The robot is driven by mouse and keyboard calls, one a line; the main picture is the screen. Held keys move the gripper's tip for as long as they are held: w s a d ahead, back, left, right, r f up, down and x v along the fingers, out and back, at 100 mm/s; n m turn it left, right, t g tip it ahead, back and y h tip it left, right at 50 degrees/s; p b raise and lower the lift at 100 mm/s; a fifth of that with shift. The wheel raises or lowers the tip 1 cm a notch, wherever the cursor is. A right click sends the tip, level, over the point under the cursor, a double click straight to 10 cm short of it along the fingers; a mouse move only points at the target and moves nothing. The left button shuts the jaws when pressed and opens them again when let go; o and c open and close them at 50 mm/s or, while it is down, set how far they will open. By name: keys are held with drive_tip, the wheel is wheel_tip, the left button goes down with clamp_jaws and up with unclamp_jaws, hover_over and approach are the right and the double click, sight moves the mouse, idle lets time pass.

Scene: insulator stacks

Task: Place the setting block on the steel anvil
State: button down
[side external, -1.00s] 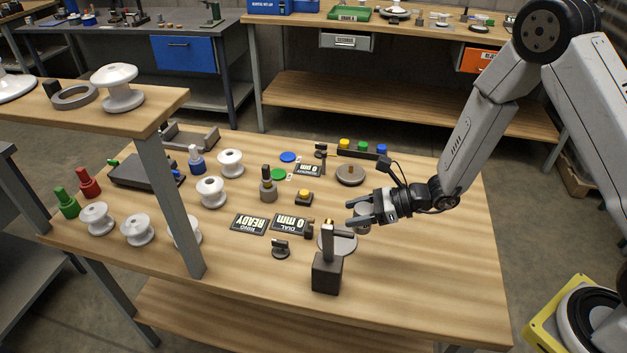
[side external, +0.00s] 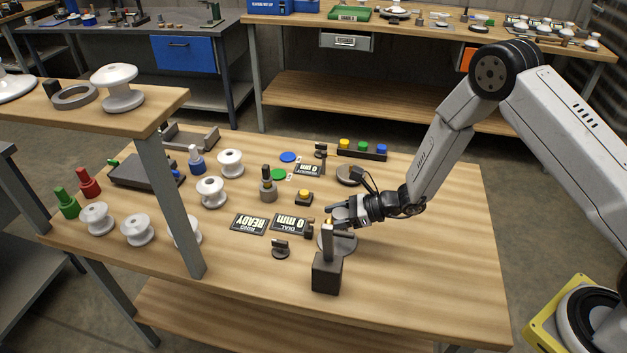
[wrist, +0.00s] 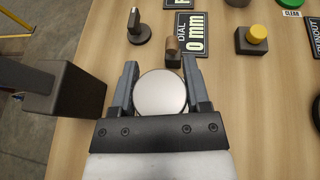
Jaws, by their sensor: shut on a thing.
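My gripper (side external: 340,212) is shut on the setting block, a round, pale steel cylinder. In the wrist view the block's flat top (wrist: 160,92) shows between the two fingers of my gripper (wrist: 160,85). In the side view the fingers and wrist largely hide the block. The steel anvil (side external: 346,246) looks like the round grey plate behind the dark gauge stand, just below my gripper. The held block is over or very near this plate; I cannot tell whether they touch. In the wrist view the block and gripper hide most of the anvil.
The dark gauge stand (side external: 327,273) with its upright post is close in front of my gripper. Dial (side external: 290,224) and ring (side external: 249,223) displays lie to the left, with a small black knob (side external: 281,249). The table's right side is clear.

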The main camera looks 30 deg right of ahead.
drive_tip(key=shift+w+f, duration=0.25)
drive_tip(key=shift+f, duration=1.5)
drive_tip(key=shift+f, duration=0.2)
drive_tip(key=shift+c, duration=0.3)
unclamp_jaws()
drive_tip(key=shift+s, duration=0.1)
drive_tip(key=shift+r, duration=0.15)
drive_tip(key=shift+d+r, duration=0.1)
drive_tip(key=v, duration=1.1)
drive_tip(key=shift+s+d+r, duration=0.2)
drive_tip(key=shift+s+d, duration=0.05)
